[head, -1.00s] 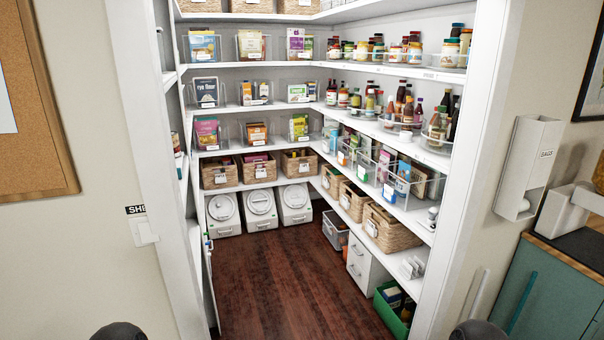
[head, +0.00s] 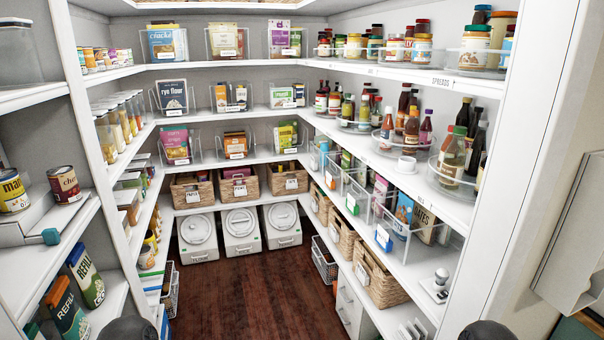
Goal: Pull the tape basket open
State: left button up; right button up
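Several wicker baskets with white labels stand in the pantry. On the back shelf are a left basket (head: 206,193), a middle basket (head: 250,188) and a right basket (head: 298,172). Along the right wall are a near basket (head: 385,283), a middle basket (head: 346,240) and a far basket (head: 322,207), under a shelf of clear bins. I cannot tell from the labels which one is the tape basket. Neither of my grippers is in view; only dark rounded parts of mine show at the bottom edge.
The dark wood floor (head: 240,300) between the shelves is clear. White lidded bins (head: 241,228) stand at the back. The left shelves hold cans and cartons (head: 68,315). A white door frame (head: 535,130) rises at the right, with a wall-mounted holder (head: 575,235) beside it.

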aim_at(283, 183)
jog(key=i+j+u, duration=0.1)
jog(key=i+u, duration=0.2)
jog(key=i, duration=0.7)
jog(key=i+l+u, duration=0.1)
jog(key=i+u, duration=0.2)
jog(key=i, duration=0.7)
jog(key=i+z, duration=0.15)
jog(key=i, duration=3.05)
